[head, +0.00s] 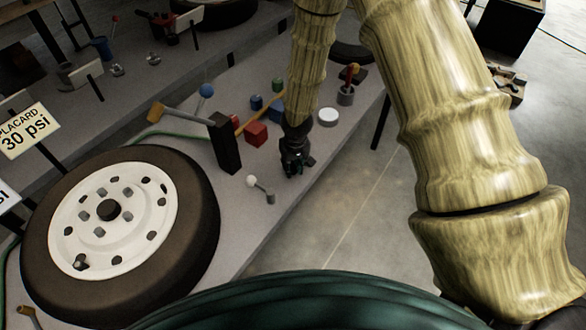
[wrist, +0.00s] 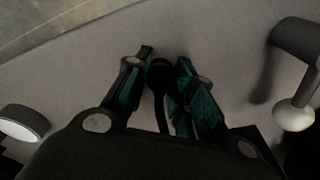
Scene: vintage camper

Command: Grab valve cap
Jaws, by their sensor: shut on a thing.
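My gripper (head: 293,162) is low over the grey bench top, to the right of the wheel. In the wrist view my gripper (wrist: 165,58) has its dark green fingers closed around a small black rounded piece, which I take to be the valve cap (wrist: 160,71). The fingers and shadow hide part of it. In the head view the cap is too small and dark to make out. The tyre (head: 205,190) with its white rim (head: 150,228) lies at the left, and a small dark valve-like part (head: 80,262) shows near the rim's lower left.
A white-balled piece (head: 251,181) is close to my gripper's left; its white ball also shows in the wrist view (wrist: 293,115). A black post (head: 225,143), a red block (head: 256,133) and a white disc (head: 328,117) stand behind. The bench edge is close on the right.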

